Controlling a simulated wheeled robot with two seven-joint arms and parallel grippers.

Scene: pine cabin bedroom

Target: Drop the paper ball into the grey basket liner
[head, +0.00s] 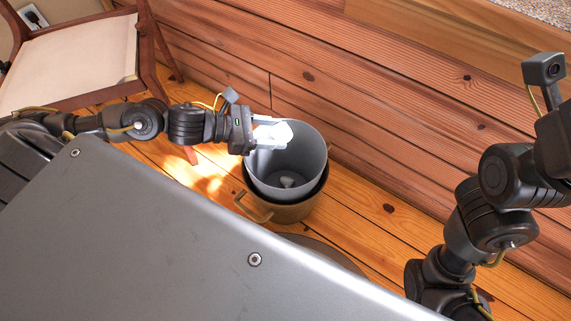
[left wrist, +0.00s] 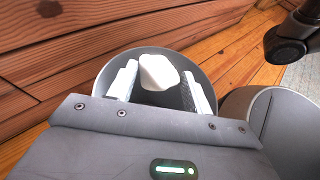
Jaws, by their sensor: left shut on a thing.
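The white paper ball (head: 281,131) is held between the pale fingers of my left gripper (head: 270,136). In the left wrist view the ball (left wrist: 158,72) shows between the two fingers (left wrist: 158,85). The grey basket liner (head: 308,170) stands upright inside a brown basket (head: 291,212) on the floor. The ball and fingertips appear over the liner's opening, near its upper left rim in the head view. The liner also shows behind the ball in the left wrist view (left wrist: 140,56). My right gripper is out of view.
A small pale thing (head: 287,181) shows at the liner's bottom. The basket has a handle (head: 252,208) on its left. A log wall (head: 400,130) rises behind it. A wooden chair (head: 75,60) with a cream seat stands at upper left. Plank floor (head: 375,222) is bare right of the basket.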

